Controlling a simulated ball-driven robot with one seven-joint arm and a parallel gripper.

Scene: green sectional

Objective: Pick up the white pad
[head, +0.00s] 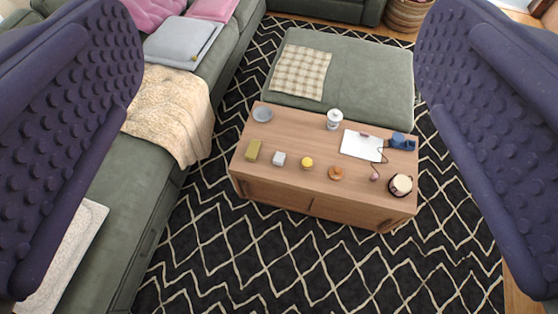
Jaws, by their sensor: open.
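The white pad (361,146) lies flat on the right half of the wooden coffee table (290,183), towards its back edge. A small dark item touches its upper edge, and a dark cord runs by its lower right corner. My gripper (280,150) shows as two purple, studded fingers at the left and right sides of the picture. It is open and empty, high above and well short of the table. The pad shows between the fingers, right of the middle.
A blue object (402,142) sits right of the pad, and a white bottle (334,119) stands left of it. Several small items line the table's front. A green ottoman (375,80) is behind, and a green sofa (140,185) is at left. The patterned rug (290,265) in front is clear.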

